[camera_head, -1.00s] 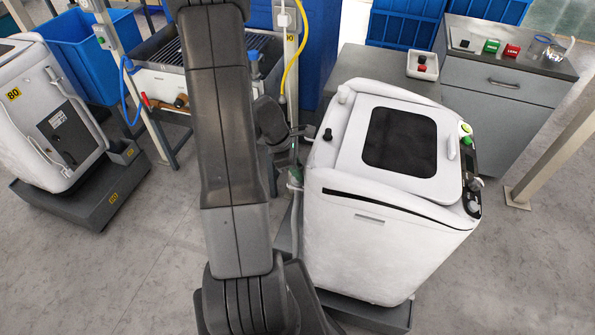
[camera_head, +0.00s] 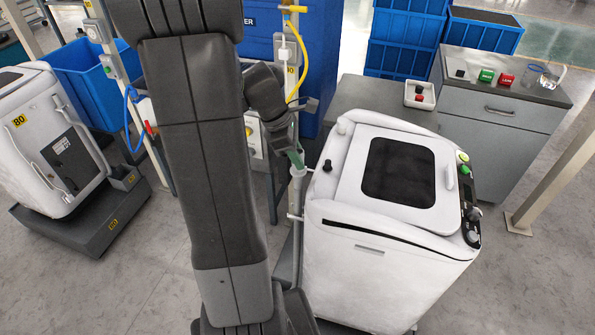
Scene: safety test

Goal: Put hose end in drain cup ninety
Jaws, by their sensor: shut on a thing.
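My gripper (camera_head: 291,146) is beside the left rear edge of the large white machine (camera_head: 390,190), partly hidden by its own wrist. It is shut on a green piece (camera_head: 296,158), which looks like the hose end. A pale grey hose or pipe (camera_head: 298,173) shows just below it, close to the machine's side; I cannot tell how they join. No drain cup marked 90 can be made out; my arm covers the floor left of the machine. A small grey cup-like box (camera_head: 124,178) sits on the base of the left machine, which is marked 80.
The left white machine (camera_head: 50,140) stands on a dark base. A grey cabinet (camera_head: 500,115) and blue crates (camera_head: 405,40) are at the back right. Floor at the lower left is clear.

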